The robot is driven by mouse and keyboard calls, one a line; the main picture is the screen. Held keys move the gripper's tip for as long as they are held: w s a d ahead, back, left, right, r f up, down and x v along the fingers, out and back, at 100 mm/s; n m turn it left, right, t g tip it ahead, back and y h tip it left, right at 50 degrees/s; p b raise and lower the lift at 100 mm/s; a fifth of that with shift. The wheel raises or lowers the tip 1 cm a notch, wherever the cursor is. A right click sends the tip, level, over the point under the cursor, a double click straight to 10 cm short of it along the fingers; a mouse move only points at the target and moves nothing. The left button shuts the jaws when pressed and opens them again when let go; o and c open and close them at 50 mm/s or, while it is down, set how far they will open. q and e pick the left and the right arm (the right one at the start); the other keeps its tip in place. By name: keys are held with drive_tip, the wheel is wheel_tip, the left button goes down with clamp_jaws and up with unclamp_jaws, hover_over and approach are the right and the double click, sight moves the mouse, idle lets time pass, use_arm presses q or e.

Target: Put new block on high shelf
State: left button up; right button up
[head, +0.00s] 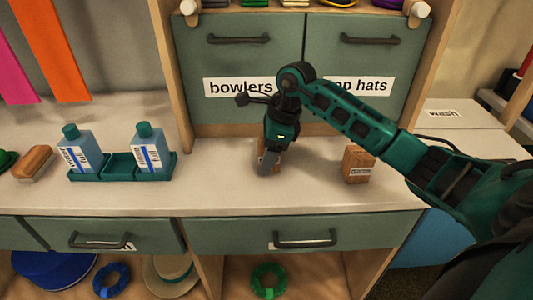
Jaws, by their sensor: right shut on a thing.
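My right gripper (268,163) reaches in from the right and points down at the white counter. It is shut on a brown wooden block (276,158), which is mostly hidden behind the fingers, at or just above the counter top. A second wooden block (358,165) with a small pale label stands upright on the counter to the right, apart from the gripper. A shelf edge with colored items (258,4) shows at the top, above the cabinet doors; most of it is out of view. My left gripper is not in view.
Green cabinet doors (238,62) labeled "bowlers" and "top hats" stand behind the gripper. A teal tray (122,176) with two blue bottles and a wooden brush (33,163) are on the left. Drawers with handles (305,238) run below the counter (220,192).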

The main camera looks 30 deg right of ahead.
drive_tip(key=shift+f, duration=0.1)
drive_tip(key=o, duration=1.1)
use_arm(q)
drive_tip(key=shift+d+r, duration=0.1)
use_arm(e)
drive_tip(key=shift+r, duration=0.3)
use_arm(q)
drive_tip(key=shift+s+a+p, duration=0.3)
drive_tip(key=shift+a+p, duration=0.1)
drive_tip(key=shift+p, duration=0.3)
use_arm(e)
drive_tip(key=v, duration=1.1)
drive_tip(key=shift+s+d+r, duration=0.1)
drive_tip(key=shift+d+r, duration=0.1)
drive_tip(key=shift+r, duration=0.1)
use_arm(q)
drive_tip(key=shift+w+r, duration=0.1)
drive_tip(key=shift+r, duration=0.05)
